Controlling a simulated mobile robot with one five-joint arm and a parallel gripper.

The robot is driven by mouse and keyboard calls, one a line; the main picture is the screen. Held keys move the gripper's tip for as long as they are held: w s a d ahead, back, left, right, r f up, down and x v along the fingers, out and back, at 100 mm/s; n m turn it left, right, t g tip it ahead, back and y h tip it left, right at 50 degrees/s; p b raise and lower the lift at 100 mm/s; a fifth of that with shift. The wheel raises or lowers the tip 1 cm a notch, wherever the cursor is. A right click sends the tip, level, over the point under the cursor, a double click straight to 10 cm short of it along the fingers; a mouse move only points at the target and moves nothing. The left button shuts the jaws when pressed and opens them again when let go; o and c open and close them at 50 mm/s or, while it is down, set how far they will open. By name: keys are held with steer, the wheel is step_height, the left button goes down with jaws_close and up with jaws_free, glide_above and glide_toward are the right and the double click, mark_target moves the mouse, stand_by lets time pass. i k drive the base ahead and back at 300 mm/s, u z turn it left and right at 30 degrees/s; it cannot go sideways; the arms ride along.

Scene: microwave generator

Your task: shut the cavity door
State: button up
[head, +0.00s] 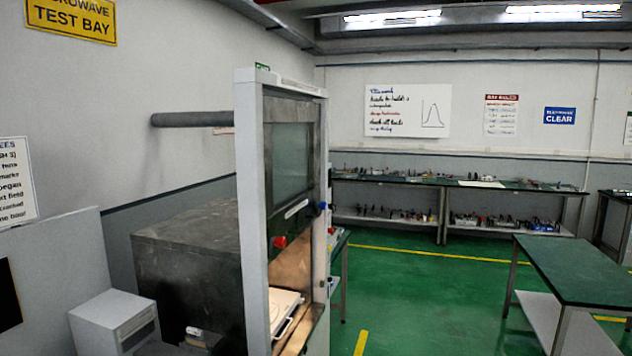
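A tall white-framed cabinet (252,200) stands in the middle of the head view, seen at an angle. A panel with a grey-green window (290,158) fills its upper front, with a pale handle bar (297,208) along its lower edge. It looks like the cavity door, raised. Below it the cavity (292,268) is open and lit warm inside. A white tray or plate (284,303) lies on the cavity floor. My gripper is not in view.
A red knob (280,242) and a blue knob (322,205) stick out on the cabinet front. A dark metal housing (190,255) is behind it. A green-topped table (580,268) stands at right. The green floor (430,290) between is clear.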

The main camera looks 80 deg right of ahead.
mark_target(290, 219)
steer(key=z, duration=0.95)
steer(key=k, duration=1.45)
steer(key=z, duration=0.5)
steer(key=i, duration=1)
steer(key=u, duration=0.1)
